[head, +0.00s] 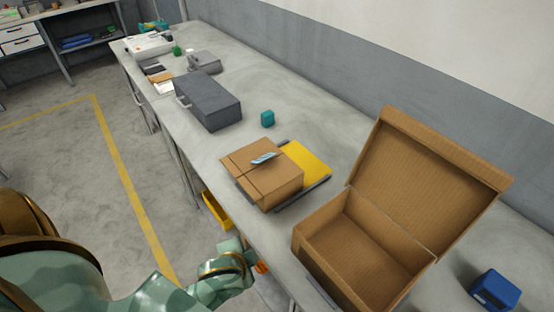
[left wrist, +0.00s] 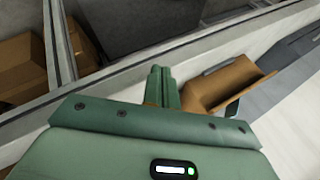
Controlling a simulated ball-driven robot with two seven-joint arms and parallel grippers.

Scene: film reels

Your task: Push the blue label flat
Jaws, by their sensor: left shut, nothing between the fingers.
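The blue label (head: 264,158) is a small light-blue strip on top of a closed cardboard box (head: 275,189) in the head view. It looks slightly raised at one end, but it is too small to be sure. In the head view my left arm is low, near the table's front edge. My right gripper is not in view.
An open cardboard box (head: 335,240) stands right of the closed one. A yellow pad (head: 308,160) lies behind the closed box. A yellow bin (head: 216,210) is below.

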